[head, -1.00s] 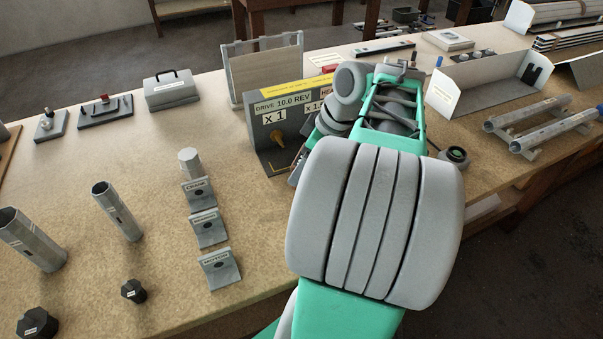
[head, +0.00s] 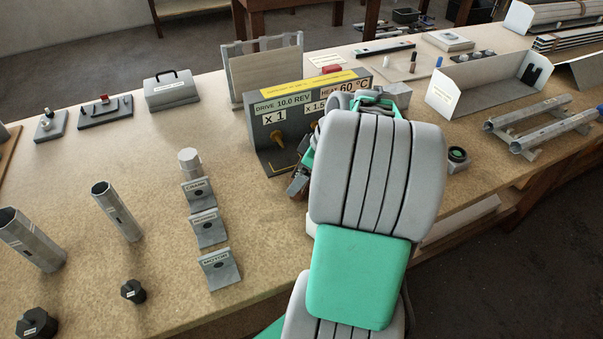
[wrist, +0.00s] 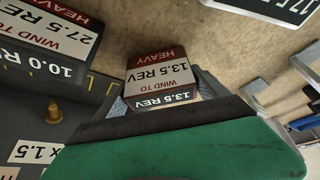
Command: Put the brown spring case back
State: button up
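A spring case (wrist: 160,75) with a white label reading "WIND TO 13.5 REV" and a dark red "HEAVY" band shows upside down in the wrist view. Its body is dark brownish as far as it shows. My gripper (wrist: 163,98) has a grey finger on each side of the case, seemingly touching it; the green gripper body covers the lower view. In the head view my arm mostly hides the gripper; a small brownish part (head: 298,182) shows at the foot of the grey winding stand (head: 268,125).
Another dark case (wrist: 45,45) labelled "27.5 REV" lies left in the wrist view, near a brass peg (wrist: 54,112). Three small grey brackets (head: 207,228) stand left of the winding stand. A white-walled tray (head: 485,85) is to the right.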

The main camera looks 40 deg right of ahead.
jog(key=o, duration=0.3)
jog(key=shift+r, duration=0.1)
jog(key=shift+r, duration=0.3)
jog(key=p+v, duration=0.2)
jog(key=v, duration=1)
jog(key=w+a+f+m, duration=0.1)
jog(key=w+a, duration=0.1)
jog(key=a, duration=0.4)
jog(key=w+a+f+m, duration=0.1)
jog(key=w+a, duration=0.1)
jog(key=a, duration=0.4)
jog(key=s+a+f+m+h, duration=0.1)
jog(key=s+a+f+m, duration=0.1)
jog(key=a, duration=0.4)
jog(key=s+a+f+m+h, duration=0.1)
jog(key=s+a+f, duration=0.1)
jog(key=s+a, duration=0.2)
jog(key=a, duration=0.3)
jog(key=shift+s+m+g, duration=0.2)
jog(key=shift+m+g, duration=0.2)
